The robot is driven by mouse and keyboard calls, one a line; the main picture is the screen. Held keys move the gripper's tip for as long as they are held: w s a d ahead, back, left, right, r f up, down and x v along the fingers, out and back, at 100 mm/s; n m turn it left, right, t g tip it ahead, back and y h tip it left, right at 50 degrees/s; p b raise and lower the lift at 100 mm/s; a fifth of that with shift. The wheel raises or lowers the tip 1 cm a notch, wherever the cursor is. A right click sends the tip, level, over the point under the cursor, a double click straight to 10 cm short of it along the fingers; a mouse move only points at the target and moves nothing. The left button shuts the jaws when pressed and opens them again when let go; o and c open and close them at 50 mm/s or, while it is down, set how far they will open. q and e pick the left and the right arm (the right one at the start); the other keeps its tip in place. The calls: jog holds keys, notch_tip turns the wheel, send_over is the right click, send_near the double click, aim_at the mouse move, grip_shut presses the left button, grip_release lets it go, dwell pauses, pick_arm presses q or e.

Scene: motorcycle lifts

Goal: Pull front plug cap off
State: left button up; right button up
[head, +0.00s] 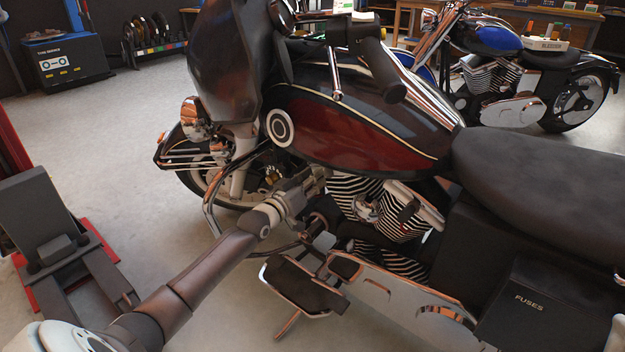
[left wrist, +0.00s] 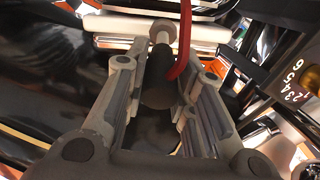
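My left gripper (head: 305,188) reaches in from the lower left to the front of the motorcycle's engine (head: 375,205), below the dark red tank. In the left wrist view its two grey fingers (left wrist: 168,85) are apart, one on each side of a black plug cap (left wrist: 157,92). A narrow gap shows at the cap's right side; contact on the left is unclear. A red lead (left wrist: 185,45) curves up from the cap. A pale plug stem (left wrist: 160,33) shows at its far end. In the head view the fingers and engine parts hide the cap. My right gripper is out of view.
The dark red tank (head: 345,125) hangs over the gripper, and a footboard (head: 303,285) is just below it. A black fuse box (head: 535,305) is at lower right. A red lift (head: 95,255) stands at left. Open floor (head: 110,125) lies left of the front wheel.

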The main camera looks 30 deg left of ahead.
pick_arm(q)
jog(key=o, duration=0.4)
jog(key=shift+s, duration=0.2)
jog(key=shift+s, duration=0.55)
jog(key=s, duration=1)
jog(key=shift+s+a, duration=0.1)
jog(key=shift+s, duration=0.3)
